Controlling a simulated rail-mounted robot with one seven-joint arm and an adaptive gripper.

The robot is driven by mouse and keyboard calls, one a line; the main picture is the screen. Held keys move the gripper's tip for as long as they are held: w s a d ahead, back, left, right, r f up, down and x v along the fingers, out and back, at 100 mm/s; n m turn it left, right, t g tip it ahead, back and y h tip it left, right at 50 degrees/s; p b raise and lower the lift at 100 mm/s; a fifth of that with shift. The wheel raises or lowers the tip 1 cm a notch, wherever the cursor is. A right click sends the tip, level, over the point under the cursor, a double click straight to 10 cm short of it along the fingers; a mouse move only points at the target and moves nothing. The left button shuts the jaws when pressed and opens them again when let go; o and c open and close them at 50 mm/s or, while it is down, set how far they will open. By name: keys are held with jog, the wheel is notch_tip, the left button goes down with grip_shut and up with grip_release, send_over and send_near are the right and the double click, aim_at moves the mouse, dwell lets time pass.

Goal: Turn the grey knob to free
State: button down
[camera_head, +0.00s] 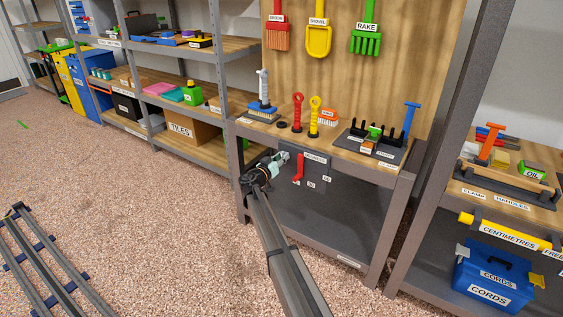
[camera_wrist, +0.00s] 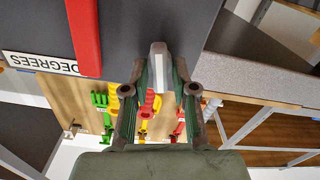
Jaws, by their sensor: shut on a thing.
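The grey knob (camera_wrist: 158,62) is a pale bar on the dark front panel of the middle bench, between my fingertips in the wrist view. My gripper (camera_wrist: 159,80) is shut on it, with one finger on each side. In the head view my gripper (camera_head: 279,160) is at the upper left of that panel, and the knob is mostly hidden by the fingers. A word "FREE" (camera_head: 551,254) shows at the far right, beside a yellow centimetres bar. I cannot make out any mark beside the knob.
A red lever (camera_head: 299,168) hangs right of my gripper, beside a "DEGREES" label (camera_wrist: 41,63). The wooden bench top (camera_head: 345,150) above carries red and yellow tools and a dark rack. Shelves stand at the left. The speckled floor (camera_head: 150,230) in front is open.

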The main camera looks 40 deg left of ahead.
jog(key=shift+a+f+n+b, duration=0.1)
jog(key=shift+n+b, duration=0.1)
jog(key=shift+n, duration=3.6)
jog(key=shift+a+f+n+b, duration=0.1)
jog(key=shift+n+b, duration=0.05)
jog(key=shift+n, duration=3.65)
jog(key=c, duration=1.1)
grip_release()
jog(key=shift+c, duration=0.2)
jog(key=shift+s, duration=0.1)
jog(key=s+d, duration=0.1)
jog(key=s, duration=1)
jog(key=shift+s+d, duration=0.35)
